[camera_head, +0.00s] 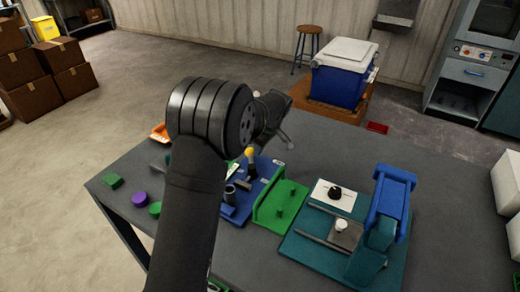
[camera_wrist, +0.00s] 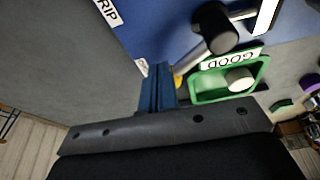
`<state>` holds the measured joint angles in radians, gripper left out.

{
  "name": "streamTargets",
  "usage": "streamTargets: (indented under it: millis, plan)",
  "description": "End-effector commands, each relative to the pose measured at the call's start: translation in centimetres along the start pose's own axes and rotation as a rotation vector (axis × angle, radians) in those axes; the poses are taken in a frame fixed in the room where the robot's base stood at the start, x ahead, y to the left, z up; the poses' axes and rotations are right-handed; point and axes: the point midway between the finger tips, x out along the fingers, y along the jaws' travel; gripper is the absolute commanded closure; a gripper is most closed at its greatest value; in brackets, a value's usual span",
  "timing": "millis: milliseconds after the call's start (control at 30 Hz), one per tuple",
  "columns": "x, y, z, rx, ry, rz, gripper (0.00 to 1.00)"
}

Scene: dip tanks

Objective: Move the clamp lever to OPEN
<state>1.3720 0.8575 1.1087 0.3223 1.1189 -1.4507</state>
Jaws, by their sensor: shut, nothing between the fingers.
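A lever with a yellow knob (camera_head: 250,152) stands on a blue board (camera_head: 262,172), beside a dark post; I take it for the clamp lever. In the wrist view a metal rod runs from a black cylinder (camera_wrist: 214,30) to a bit of yellow (camera_wrist: 178,79), mostly hidden beside my fingers. My gripper (camera_wrist: 158,75) is shut, with its blue fingers together and nothing between them. The fingers appear close to the yellow end; I cannot tell if they touch. In the head view my arm hides much of the board, and no OPEN mark is readable.
A green tray marked GOOD (camera_wrist: 210,88) holds a white cylinder. Right of the board are a green fixture (camera_head: 283,205) and a teal base (camera_head: 300,246) with a tall blue press (camera_head: 393,195). Small green and purple pieces lie at left. The table's right front is clear.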

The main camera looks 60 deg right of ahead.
Motion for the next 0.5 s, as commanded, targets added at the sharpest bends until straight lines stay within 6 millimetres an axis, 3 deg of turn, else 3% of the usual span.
streamTargets:
  millis: [333, 500]
  plan:
    - [-0.1, 0.0, -0.2, 0.000, 0.003, 0.000, 1.00]
    - [-2.3, 0.1, -0.1, 0.000, 0.003, 0.003, 1.00]
